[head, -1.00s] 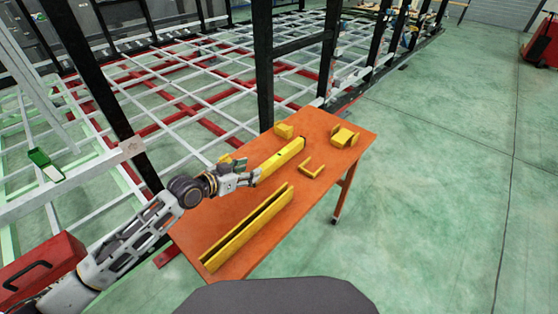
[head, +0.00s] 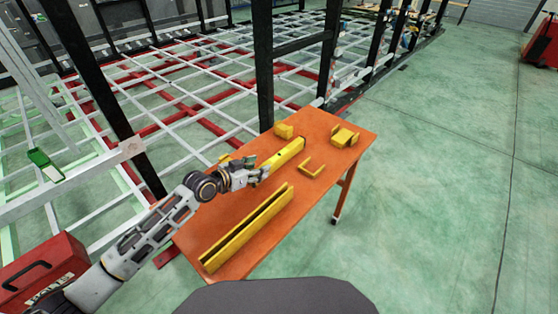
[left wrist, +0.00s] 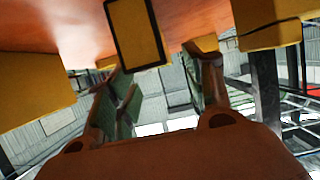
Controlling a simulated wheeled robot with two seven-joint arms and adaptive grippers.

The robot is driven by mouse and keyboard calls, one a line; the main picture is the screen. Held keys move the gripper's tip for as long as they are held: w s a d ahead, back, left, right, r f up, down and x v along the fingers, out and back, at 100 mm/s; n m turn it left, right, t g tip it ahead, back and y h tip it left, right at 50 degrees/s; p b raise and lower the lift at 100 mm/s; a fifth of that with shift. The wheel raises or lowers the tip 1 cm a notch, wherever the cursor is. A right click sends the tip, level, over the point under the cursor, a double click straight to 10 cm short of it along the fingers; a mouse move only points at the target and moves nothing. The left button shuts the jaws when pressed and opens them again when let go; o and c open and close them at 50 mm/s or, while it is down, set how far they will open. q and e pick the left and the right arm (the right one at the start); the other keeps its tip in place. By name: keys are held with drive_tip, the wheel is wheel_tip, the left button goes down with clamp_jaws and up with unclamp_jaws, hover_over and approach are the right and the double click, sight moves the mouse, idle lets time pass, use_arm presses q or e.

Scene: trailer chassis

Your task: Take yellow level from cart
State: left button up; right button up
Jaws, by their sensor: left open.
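The yellow level (head: 286,156) is a long yellow bar lying on the orange cart (head: 318,125). Its near part is hidden behind my left gripper (head: 262,173), which is at that end in the head view. In the left wrist view, a yellow end face with a dark rim (left wrist: 135,32), which looks like the level's end, shows between the two fingers of my left gripper (left wrist: 162,85). The fingers are apart, with nothing gripped. I cannot tell whether they touch the level. My right gripper is in neither view.
A long yellow channel (head: 245,230) lies at the cart's front. A yellow block (head: 284,130), a yellow bracket (head: 311,168) and another yellow part (head: 344,137) lie around the level. A black post (head: 263,65) stands behind the cart. Open floor lies to the right.

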sight(267, 163)
use_arm(q)
drive_tip(key=shift+x, duration=2.6)
drive_tip(key=shift+d+r, duration=0.1)
drive_tip(key=shift+r, duration=0.05)
drive_tip(key=shift+c, duration=0.2)
clamp_jaws()
